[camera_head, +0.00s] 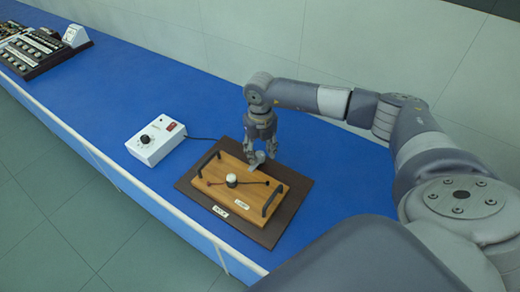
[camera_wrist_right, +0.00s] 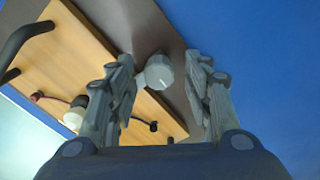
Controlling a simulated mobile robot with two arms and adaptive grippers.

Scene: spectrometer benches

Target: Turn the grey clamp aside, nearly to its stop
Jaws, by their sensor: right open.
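The grey clamp (camera_wrist_right: 159,72) shows in the right wrist view as a round grey knob with a flat arm reaching toward the wooden board (camera_wrist_right: 88,50). In the head view the clamp (camera_head: 257,161) is a small grey piece at the board's far edge, partly covered by my fingers. My right gripper (camera_head: 262,152) points down over it. In the right wrist view this gripper (camera_wrist_right: 160,62) is open, with the knob between its fingers, nearer the left one. I cannot tell whether that finger touches the clamp. My left gripper is out of view.
The wooden board has black handles (camera_head: 272,201) and a white-capped post (camera_head: 231,180) with leads. It lies on a dark base plate (camera_head: 296,186) on the blue bench. A white control box (camera_head: 155,139) stands to the left. Black equipment (camera_head: 38,52) is at the far left.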

